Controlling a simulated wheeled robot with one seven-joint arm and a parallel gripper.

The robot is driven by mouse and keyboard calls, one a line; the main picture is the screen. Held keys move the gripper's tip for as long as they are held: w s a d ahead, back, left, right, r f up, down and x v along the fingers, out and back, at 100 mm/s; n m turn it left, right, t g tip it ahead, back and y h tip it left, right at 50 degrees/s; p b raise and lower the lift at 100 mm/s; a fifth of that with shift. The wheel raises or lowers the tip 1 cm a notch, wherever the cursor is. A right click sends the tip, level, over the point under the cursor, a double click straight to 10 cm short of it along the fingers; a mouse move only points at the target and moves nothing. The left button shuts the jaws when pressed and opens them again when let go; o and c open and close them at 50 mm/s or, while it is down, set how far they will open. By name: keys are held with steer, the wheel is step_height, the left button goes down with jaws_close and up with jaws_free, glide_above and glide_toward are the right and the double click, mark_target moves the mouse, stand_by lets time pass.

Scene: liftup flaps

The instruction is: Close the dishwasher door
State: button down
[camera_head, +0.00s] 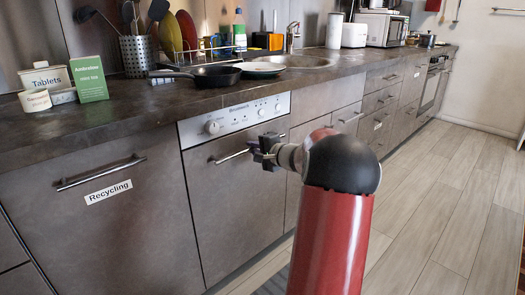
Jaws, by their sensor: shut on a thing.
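The dishwasher door (232,205) is a grey-brown panel below a light control panel (236,116) with knobs. The door stands upright and looks about in line with the cabinet fronts beside it. I cannot tell whether a small gap is left at its top. Its metal bar handle (231,155) runs across the upper part. My gripper (262,152) is at the right end of this handle and is shut on it. The fingers are small in view, and the gripper hides the handle's right end.
A drawer front labelled Recycling (65,230) is left of the dishwasher. The dark worktop (140,108) above carries a black pan (216,75), boxes and utensils. The wooden floor (440,190) at right is clear.

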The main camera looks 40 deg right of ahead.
steer(key=shift+w+r, duration=0.15)
steer(key=shift+w, duration=0.35)
steer(key=shift+a, duration=0.1)
steer(key=c, duration=1.6)
jaws_free()
steer(key=shift+w, duration=0.15)
steer(key=shift+o, duration=0.2)
steer(key=v, duration=0.8)
steer(key=shift+b, duration=0.45)
